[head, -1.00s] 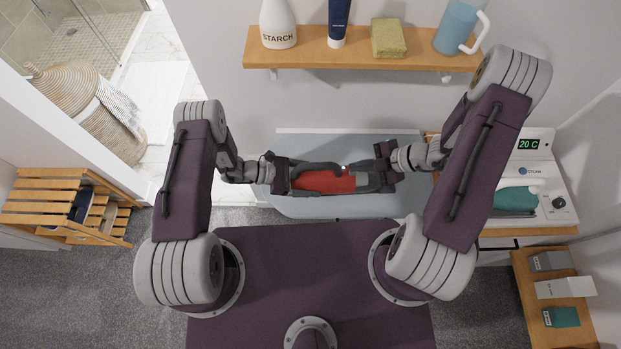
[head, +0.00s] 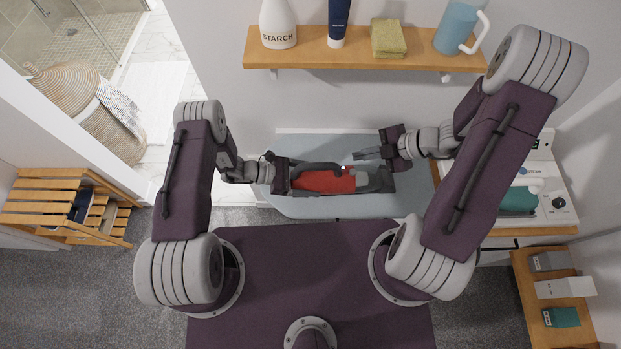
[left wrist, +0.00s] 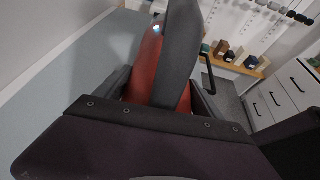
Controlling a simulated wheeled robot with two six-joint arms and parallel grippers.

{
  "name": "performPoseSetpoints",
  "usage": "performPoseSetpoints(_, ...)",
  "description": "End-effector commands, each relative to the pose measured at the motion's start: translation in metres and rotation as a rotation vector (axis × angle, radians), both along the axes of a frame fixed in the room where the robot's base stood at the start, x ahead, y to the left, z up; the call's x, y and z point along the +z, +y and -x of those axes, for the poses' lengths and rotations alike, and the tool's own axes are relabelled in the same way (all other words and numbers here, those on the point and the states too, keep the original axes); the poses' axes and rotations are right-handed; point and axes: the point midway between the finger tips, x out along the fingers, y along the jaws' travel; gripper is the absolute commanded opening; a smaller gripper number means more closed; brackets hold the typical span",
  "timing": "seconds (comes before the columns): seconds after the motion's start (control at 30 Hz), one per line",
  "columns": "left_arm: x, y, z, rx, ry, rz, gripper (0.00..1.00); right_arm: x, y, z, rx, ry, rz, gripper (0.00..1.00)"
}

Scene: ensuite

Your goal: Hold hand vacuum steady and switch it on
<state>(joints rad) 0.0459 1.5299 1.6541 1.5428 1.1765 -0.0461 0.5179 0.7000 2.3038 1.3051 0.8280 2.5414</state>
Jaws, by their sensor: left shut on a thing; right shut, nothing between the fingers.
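The hand vacuum (head: 325,181) has a red body with a dark grey handle and nose, and lies along the grey-blue ironing board (head: 310,207). My left gripper (head: 292,176) is shut on its left end. In the left wrist view the hand vacuum (left wrist: 150,65) stretches away between the fingers, with a small bright light (left wrist: 156,30) on top. That light also shows near the handle in the head view (head: 343,168). My right gripper (head: 362,154) is shut and empty, above and behind the vacuum's right part, its fingertips pointing left and apart from the handle.
A wooden shelf (head: 360,61) with a starch bottle (head: 278,25), a tube, a sponge and a blue jug is on the wall behind. A steam station (head: 540,195) stands at the right. A slatted wooden rack (head: 70,205) is at the left.

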Motion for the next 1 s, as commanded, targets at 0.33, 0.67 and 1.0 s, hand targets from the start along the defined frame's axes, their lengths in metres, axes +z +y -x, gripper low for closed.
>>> performPoseSetpoints(0.33,0.0,0.0,0.0,0.0,0.0,0.0,1.0,0.0,0.0,0.0,0.0,0.0,0.0,0.0)
performPoseSetpoints(0.67,0.004,0.008,-0.001,0.004,-0.001,0.0,1.0,0.0,0.0,0.0,0.0,0.0,0.0,0.0)
performPoseSetpoints(1.0,0.035,0.084,-0.002,0.007,-0.002,-0.001,1.0,0.0,0.0,0.0,0.0,0.0,0.0,0.0)
